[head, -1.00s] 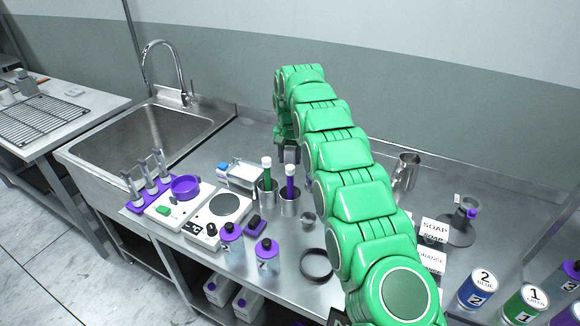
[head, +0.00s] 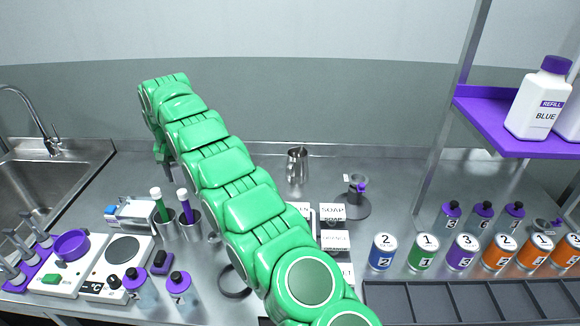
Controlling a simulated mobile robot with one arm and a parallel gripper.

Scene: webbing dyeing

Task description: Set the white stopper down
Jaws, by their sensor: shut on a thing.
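My green arm reaches to the back left, and my gripper (head: 168,168) points down over the steel counter behind the two tube cups. It is small and partly hidden by my arm. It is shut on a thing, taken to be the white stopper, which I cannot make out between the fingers.
A green tube (head: 159,208) and a purple tube (head: 186,207) stand in metal cups just in front of my gripper. A blue-and-white box (head: 130,214) lies left of them. A hotplate (head: 124,250) and a purple bowl (head: 72,244) are front left.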

